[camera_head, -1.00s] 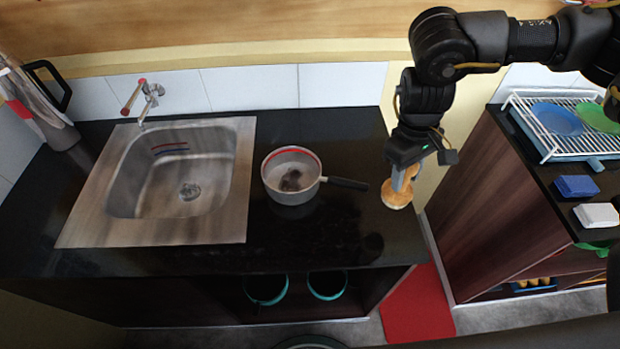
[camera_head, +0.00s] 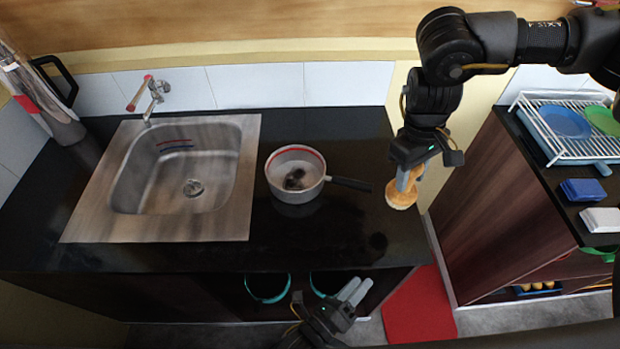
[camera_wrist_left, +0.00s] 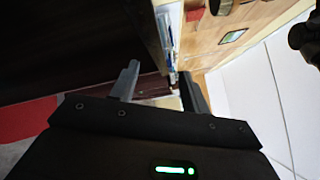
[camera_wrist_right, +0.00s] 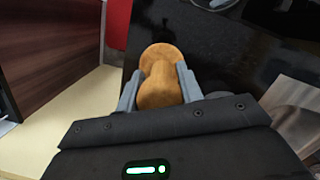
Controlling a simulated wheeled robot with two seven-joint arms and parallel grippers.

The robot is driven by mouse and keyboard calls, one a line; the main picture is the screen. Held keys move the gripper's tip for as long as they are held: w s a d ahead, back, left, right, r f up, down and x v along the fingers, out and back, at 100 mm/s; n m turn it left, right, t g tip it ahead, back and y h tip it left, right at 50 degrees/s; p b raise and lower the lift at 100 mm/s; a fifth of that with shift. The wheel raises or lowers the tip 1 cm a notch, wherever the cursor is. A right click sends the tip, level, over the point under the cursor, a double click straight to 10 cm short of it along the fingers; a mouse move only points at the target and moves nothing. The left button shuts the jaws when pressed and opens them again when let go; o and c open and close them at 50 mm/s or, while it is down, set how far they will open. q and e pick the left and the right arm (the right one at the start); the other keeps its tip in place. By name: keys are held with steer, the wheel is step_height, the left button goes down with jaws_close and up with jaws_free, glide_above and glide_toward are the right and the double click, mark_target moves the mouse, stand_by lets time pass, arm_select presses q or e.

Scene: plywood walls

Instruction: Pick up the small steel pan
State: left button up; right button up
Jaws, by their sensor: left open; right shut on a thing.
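The small steel pan (camera_head: 296,187) sits on the black counter just right of the sink, its dark handle (camera_head: 350,184) pointing right. A dark patch shows inside it. My right gripper (camera_head: 409,182) is shut on a tan wooden object (camera_head: 402,197) at the counter's right end, right of the pan handle. In the right wrist view this object (camera_wrist_right: 161,80) has a rounded body and a wide round end. My left gripper (camera_head: 356,291) is open and empty, low in front of the counter's front edge and below the pan. The left wrist view shows its two fingers apart (camera_wrist_left: 160,90).
A steel sink (camera_head: 236,215) with a tap (camera_head: 150,92) lies left of the pan. A kettle-like jug (camera_head: 55,115) stands at the far left. A dish rack (camera_head: 570,150) with plates is on the right counter. The counter front right of the sink is clear.

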mark_target(359, 188)
arm_select(q)
step_height(359, 188, up, 7)
steer(key=d+m+h, duration=0.1)
steer(key=d+m, duration=0.1)
steer(key=w+n+y, duration=0.1)
steer(key=w+n, duration=0.1)
steer(key=w+r+n+t+y, duration=0.1)
steer(key=w+n, duration=0.1)
steer(key=w, duration=0.1)
steer(key=w+a+r+n+t+y, duration=0.1)
steer(key=w+n+y, duration=0.1)
steer(key=w, duration=0.1)
steer(key=shift+w+a, duration=0.1)
steer(key=w+n+y, duration=0.1)
steer(key=w+a+n+y, duration=0.1)
steer(key=w+n, duration=0.1)
steer(key=w+a+r+n+y, duration=0.1)
steer(key=n, duration=0.1)
steer(key=shift+w+r, duration=0.1)
steer(key=shift+w, duration=0.05)
steer(key=shift+w+a+r+n+y, duration=0.1)
steer(key=shift+w+a+n+y, duration=0.25)
steer(key=shift+n, duration=0.45)
steer(key=x, duration=1.2)
steer(key=shift+f, duration=0.3)
steer(key=shift+s, duration=0.15)
steer(key=shift+c, duration=0.7)
steer(key=shift+r, duration=0.1)
jaws_close()
